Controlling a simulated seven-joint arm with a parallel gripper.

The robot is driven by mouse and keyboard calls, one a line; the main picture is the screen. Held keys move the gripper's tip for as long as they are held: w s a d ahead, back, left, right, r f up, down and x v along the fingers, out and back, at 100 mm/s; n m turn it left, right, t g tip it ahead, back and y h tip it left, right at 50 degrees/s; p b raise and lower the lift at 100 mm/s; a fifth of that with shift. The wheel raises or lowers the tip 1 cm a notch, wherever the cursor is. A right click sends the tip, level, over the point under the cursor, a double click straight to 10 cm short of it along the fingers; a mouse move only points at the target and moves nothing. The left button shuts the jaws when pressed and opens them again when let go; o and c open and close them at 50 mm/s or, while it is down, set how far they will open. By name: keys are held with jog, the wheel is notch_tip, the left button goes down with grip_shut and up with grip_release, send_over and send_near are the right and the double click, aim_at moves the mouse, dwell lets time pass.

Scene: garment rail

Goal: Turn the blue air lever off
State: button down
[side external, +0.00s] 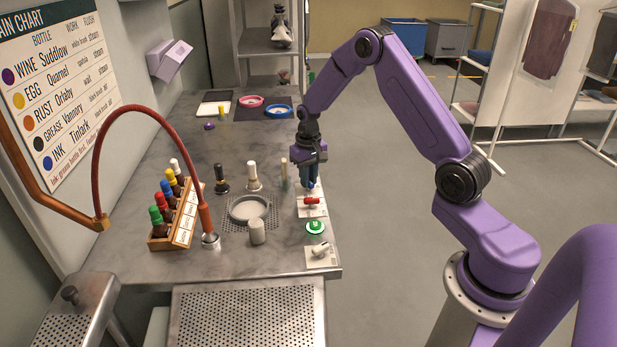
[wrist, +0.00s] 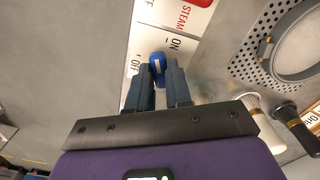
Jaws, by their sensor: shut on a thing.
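The blue air lever (wrist: 158,60) stands on a white plate in the wrist view. The plate carries ON and OFF labels, and the blue handle lies between the two labels. My gripper (wrist: 161,80) is over the plate with its two dark fingers on either side of the handle, shut on it. The handle's lower part is hidden between the fingers, so I cannot tell which label it points to. In the side view my gripper (side external: 309,182) reaches down at the counter's right edge, and its fingers mostly hide the blue lever.
A red lever (side external: 311,201) on the steam plate is close in front of my gripper. A green button (side external: 316,227) and a white lever (side external: 320,247) are nearer the camera. A round dish (side external: 249,209), brushes and a bottle rack (side external: 173,228) stand to the left.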

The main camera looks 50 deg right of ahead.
jog(key=n, duration=0.6)
jog(key=shift+n, duration=0.3)
jog(key=n, duration=0.6)
jog(key=shift+r, duration=0.1)
dwell(0.3)
jog(key=c, duration=1)
grip_release()
jog(key=shift+c, duration=0.2)
notch_tip(320, 180, up, 17)
jog(key=shift+r, duration=0.2)
jog(key=shift+a, duration=0.1)
